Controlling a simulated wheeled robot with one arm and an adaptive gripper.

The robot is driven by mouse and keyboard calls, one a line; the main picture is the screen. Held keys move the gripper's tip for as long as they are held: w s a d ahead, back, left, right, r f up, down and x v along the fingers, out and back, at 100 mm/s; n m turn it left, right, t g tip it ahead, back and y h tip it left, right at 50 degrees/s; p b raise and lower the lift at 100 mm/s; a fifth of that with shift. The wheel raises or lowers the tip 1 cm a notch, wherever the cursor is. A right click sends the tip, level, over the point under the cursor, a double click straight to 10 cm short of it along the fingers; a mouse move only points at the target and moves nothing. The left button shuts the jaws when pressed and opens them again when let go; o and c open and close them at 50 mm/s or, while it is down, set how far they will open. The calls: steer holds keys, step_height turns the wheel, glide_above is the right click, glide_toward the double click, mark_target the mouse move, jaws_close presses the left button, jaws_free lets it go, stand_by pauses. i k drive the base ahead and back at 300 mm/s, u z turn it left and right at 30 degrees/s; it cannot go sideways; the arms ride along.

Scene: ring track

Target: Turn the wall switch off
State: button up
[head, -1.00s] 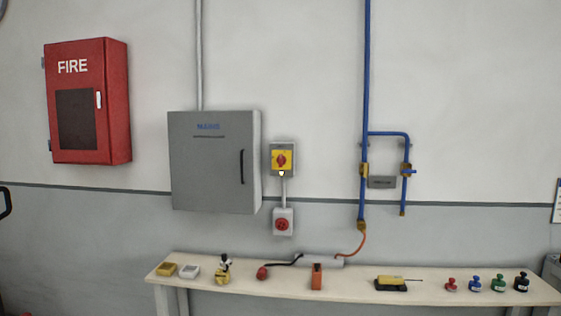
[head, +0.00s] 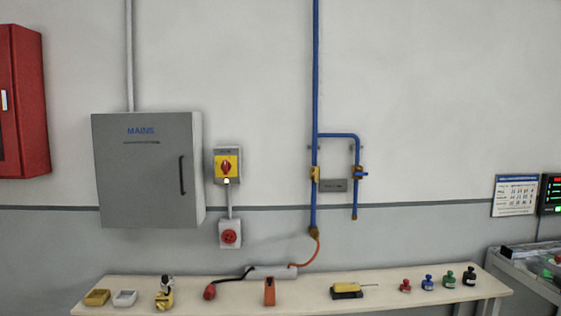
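The wall switch (head: 226,167) is a grey box with a yellow plate and a red rotary handle, mounted on the wall right of the grey MAINS cabinet (head: 148,178). The red handle looks upright; its label is too small to read. A small pale tab shows just under the yellow plate. A conduit runs down from it to a grey box with a round red part (head: 230,235). My gripper is not in the head view.
A long pale bench (head: 210,293) stands along the wall below the switch, with small padlock-like items, an orange block (head: 269,291) and a yellow tool on it. Blue pipes (head: 316,110) are to the right. A grey cart (head: 525,270) stands at far right.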

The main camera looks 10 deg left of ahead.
mark_target(226, 166)
steer(key=z, duration=0.1)
steer(key=i, duration=1.7)
steer(key=u, duration=3.6)
